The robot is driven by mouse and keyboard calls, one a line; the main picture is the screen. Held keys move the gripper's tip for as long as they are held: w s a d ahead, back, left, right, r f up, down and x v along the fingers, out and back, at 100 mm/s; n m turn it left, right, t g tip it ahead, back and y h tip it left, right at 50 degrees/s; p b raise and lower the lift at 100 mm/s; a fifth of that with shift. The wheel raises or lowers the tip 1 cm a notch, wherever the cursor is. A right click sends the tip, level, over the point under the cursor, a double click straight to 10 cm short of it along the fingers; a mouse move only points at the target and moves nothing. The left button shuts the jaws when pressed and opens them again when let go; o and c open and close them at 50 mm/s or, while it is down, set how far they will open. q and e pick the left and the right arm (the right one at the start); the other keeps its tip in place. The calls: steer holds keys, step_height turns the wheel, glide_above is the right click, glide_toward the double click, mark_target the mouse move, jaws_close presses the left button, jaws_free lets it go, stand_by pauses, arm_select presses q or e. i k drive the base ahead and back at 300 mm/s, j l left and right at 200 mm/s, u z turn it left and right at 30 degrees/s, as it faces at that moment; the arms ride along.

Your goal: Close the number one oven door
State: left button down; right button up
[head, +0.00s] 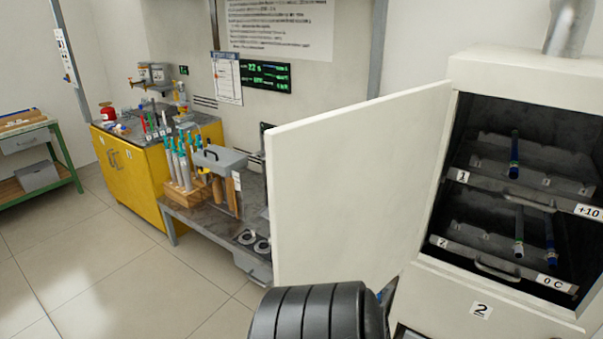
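A white oven (535,65) stands at the right with its chamber open to view. Its white door (350,190) stands wide open, swung out to the left of the chamber. Inside are two pull-out shelves, the upper marked 1 (462,176) and the lower marked 2 (442,242). A blue rod (514,155) stands on the upper shelf and two rods (519,232) stand on the lower one. A plate with a 2 (480,310) is on the front below the chamber. I see no plate with a 1 on the door. Neither of my grippers is in view.
A black ribbed part of my own body covers the bottom middle, in front of the door's lower edge. A low grey bench (205,216) with tools stands behind the door. A yellow cabinet (133,188) is farther left. The tiled floor (110,270) at left is clear.

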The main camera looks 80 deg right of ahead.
mark_target(349, 187)
steer(key=i+z, duration=0.45)
steer(key=i+j+z, duration=0.1)
steer(key=i+z, duration=0.45)
steer(key=z, duration=0.3)
steer(key=i+l+z, duration=0.1)
steer(key=z, duration=0.35)
steer(key=i+z, duration=0.1)
steer(key=z, duration=0.3)
steer(key=i+z, duration=0.1)
steer(key=z, duration=0.35)
steer(key=i+j+z, duration=0.1)
steer(key=z, duration=0.3)
steer(key=i+j+z, duration=0.1)
steer(key=z, duration=0.3)
steer(key=i+z, duration=0.2)
steer(key=z, duration=0.3)
steer(key=i+j+z, duration=0.15)
steer(key=z, duration=0.3)
steer(key=i+j+z, duration=0.25)
steer(key=z, duration=0.25)
